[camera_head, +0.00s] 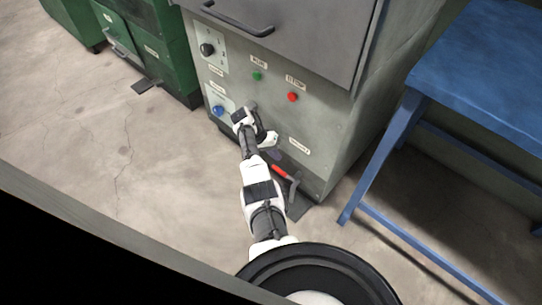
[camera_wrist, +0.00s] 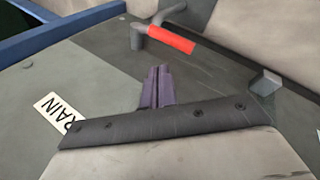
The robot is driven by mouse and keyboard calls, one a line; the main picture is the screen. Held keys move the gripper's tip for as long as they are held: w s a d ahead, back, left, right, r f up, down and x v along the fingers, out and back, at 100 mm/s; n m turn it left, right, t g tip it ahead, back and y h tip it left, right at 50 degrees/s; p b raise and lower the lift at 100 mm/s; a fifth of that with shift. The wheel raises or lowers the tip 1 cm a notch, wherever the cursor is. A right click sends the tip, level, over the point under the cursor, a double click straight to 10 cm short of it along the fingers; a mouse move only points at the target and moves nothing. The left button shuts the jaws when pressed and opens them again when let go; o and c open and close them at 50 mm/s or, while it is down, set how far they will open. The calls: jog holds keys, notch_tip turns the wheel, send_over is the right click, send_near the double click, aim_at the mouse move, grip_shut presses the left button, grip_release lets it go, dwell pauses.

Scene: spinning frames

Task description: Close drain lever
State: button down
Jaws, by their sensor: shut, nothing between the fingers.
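The drain lever (camera_head: 280,171) is low on the front of the grey machine, with a red grip and a grey shaft. In the wrist view, the red lever grip (camera_wrist: 171,40) lies beyond my fingertips, joined to a grey metal bracket. My gripper (camera_head: 274,153) is by the machine's lower front, just above the lever in the head view. In the wrist view, my gripper (camera_wrist: 157,88) has its dark purple fingers together and empty, with a visible gap in the picture between them and the red grip.
The grey machine (camera_head: 330,120) carries a green button (camera_head: 257,76), a red button (camera_head: 293,97), a black knob (camera_head: 207,49) and a blue knob (camera_head: 218,110). A blue table (camera_head: 480,75) stands at right. Green cabinets (camera_head: 150,45) stand at left. Floor in front is clear.

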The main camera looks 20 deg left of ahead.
jog(key=a+r+b, duration=0.2)
jog(key=a+r, duration=0.3)
jog(key=a, duration=0.3)
jog(key=shift+a, duration=0.15)
jog(key=shift+a, duration=0.1)
